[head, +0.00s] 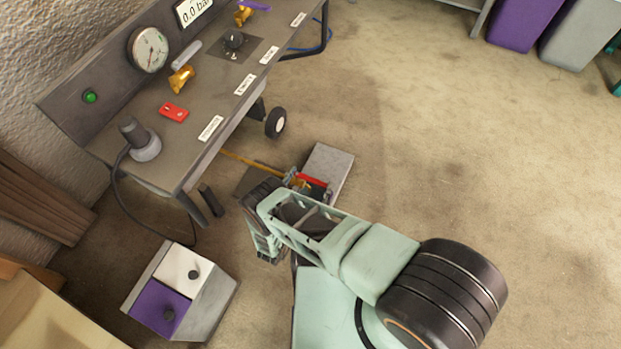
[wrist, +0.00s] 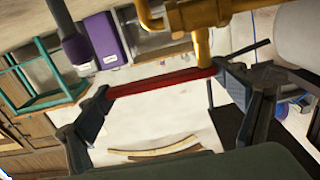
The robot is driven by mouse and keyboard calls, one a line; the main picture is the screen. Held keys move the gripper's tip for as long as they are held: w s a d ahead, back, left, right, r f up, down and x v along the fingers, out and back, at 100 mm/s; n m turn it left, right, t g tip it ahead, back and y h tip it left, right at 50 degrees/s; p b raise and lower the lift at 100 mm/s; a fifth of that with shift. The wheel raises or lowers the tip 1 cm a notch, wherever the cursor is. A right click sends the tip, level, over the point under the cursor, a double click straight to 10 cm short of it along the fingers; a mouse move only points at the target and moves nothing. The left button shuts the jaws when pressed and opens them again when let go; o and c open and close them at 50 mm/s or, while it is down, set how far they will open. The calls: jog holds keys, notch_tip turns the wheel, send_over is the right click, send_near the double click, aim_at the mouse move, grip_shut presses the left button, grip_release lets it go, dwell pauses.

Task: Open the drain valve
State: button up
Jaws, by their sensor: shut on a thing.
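The drain valve is a brass body (wrist: 200,17) with a straight red lever (wrist: 160,82), seen close up in the wrist view. The lever runs across the picture, with its right end under the brass body. My gripper (wrist: 160,86) has one dark finger at each end of the visible red stretch, and it is shut on the lever. In the head view the red lever (head: 312,180) and brass valve (head: 291,177) show small, low beside the bench, at the end of a thin brass pipe (head: 250,160). My arm partly hides the valve there, and the fingertips are hard to make out.
The grey bench (head: 215,95) with a gauge (head: 149,50), brass parts and a red tag (head: 173,112) stands at the upper left. A grey slab (head: 333,163) lies by the valve. A box with white and purple panels (head: 215,300) stands lower left. The floor at right is clear.

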aim_at(310, 179)
jog(key=shift+w+a+r, duration=0.1)
jog(key=o, duration=1.4)
jog(key=shift+o, duration=0.6)
notch_tip(310, 179, up, 10)
